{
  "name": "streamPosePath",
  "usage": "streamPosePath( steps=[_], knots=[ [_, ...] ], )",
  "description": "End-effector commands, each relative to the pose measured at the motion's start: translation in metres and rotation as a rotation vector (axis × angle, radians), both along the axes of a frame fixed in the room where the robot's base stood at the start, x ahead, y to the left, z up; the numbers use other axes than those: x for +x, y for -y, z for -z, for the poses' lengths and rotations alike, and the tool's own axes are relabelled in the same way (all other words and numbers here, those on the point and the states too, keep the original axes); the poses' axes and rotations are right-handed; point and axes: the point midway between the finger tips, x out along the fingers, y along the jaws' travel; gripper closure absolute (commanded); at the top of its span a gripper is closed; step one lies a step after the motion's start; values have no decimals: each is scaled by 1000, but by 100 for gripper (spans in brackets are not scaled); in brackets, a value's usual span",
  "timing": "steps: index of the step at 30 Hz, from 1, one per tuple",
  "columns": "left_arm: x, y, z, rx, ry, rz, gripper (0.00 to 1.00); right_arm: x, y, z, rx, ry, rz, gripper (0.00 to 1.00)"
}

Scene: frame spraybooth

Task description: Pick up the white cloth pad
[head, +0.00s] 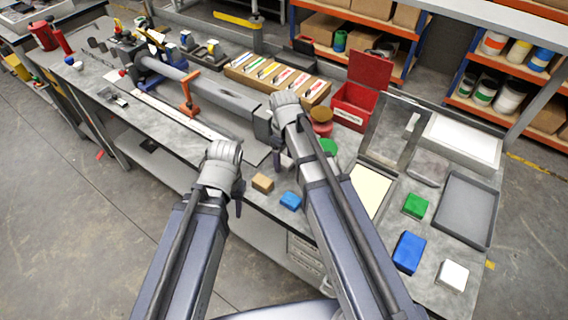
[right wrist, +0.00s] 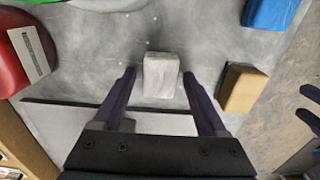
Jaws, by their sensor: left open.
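A small whitish-grey pad (right wrist: 161,75), which looks like the white cloth pad, lies on the grey bench top in the right wrist view. My right gripper (right wrist: 161,82) is open, with one finger on each side of the pad and a visible gap at both sides. In the head view my right gripper (head: 278,161) is over the bench, and my right wrist and arm seem to hide this pad. My left gripper (head: 238,207) is open and empty near the front edge, left of the tan block (head: 262,183). A second white block (head: 452,275) lies at the lower right.
A blue block (head: 290,201) lies near the tan block. A red container (right wrist: 27,58) shows left in the right wrist view. A red box (head: 352,107), a grey tray (head: 468,208), a green block (head: 415,205) and a larger blue block (head: 409,252) occupy the right side.

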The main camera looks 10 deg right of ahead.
Motion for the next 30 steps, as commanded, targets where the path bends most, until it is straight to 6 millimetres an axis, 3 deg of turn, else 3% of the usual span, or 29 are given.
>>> streamPosePath(
  steps=[2,19,30],
  knots=[
    [0,0,0,0,0,0,55,0,0,0,0,0,0,35],
    [0,0,0,0,0,0,55,0,0,0,0,0,0,99],
    [0,0,-3,0,0,0,55,0,0,-3,0,0,0,100]
  ],
)
